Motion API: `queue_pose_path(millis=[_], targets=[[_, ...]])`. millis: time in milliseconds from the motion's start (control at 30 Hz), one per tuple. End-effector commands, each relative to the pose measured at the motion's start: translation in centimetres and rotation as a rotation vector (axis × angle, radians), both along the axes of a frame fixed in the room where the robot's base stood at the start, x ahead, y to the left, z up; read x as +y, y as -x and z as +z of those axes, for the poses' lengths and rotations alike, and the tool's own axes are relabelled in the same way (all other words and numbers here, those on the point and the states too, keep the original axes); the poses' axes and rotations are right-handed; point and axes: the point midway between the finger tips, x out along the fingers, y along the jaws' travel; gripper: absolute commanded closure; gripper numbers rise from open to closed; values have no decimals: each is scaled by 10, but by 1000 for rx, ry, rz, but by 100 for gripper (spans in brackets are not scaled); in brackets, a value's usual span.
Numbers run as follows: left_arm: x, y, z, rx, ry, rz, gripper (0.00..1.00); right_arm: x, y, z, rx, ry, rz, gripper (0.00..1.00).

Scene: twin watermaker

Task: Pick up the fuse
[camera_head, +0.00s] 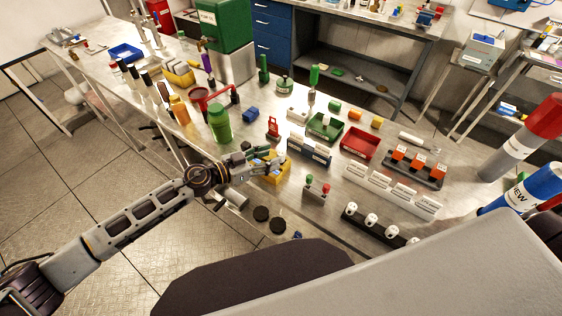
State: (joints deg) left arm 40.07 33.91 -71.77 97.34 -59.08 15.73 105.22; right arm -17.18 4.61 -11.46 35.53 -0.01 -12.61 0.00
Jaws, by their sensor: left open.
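My left gripper (268,162) reaches in from the left over the metal bench and is open. Its fingers are at a small yellow bin (281,175) and cover part of it. Small pale and blue pieces show in or behind the fingers there, too small to name. I cannot tell which piece is the fuse, or whether the gripper touches anything. My right gripper is not in view.
A green bottle (220,122) stands behind my left gripper. A green tray (325,127) and a red tray (360,144) lie to the right. A white-labelled rack (392,190) and a row of white knobs (371,219) are nearer the right front. Black discs (262,213) lie by the front edge.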

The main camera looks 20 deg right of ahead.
Motion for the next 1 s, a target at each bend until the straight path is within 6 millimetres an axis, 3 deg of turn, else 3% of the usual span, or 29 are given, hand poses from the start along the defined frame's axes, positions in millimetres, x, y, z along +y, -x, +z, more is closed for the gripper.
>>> queue_pose_path(millis=[467, 1000], targets=[[-3, -1, -1, 0, 1, -1, 52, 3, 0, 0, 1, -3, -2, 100], [-40, -12, -11, 2, 2, -1, 52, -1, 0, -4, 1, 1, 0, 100]])
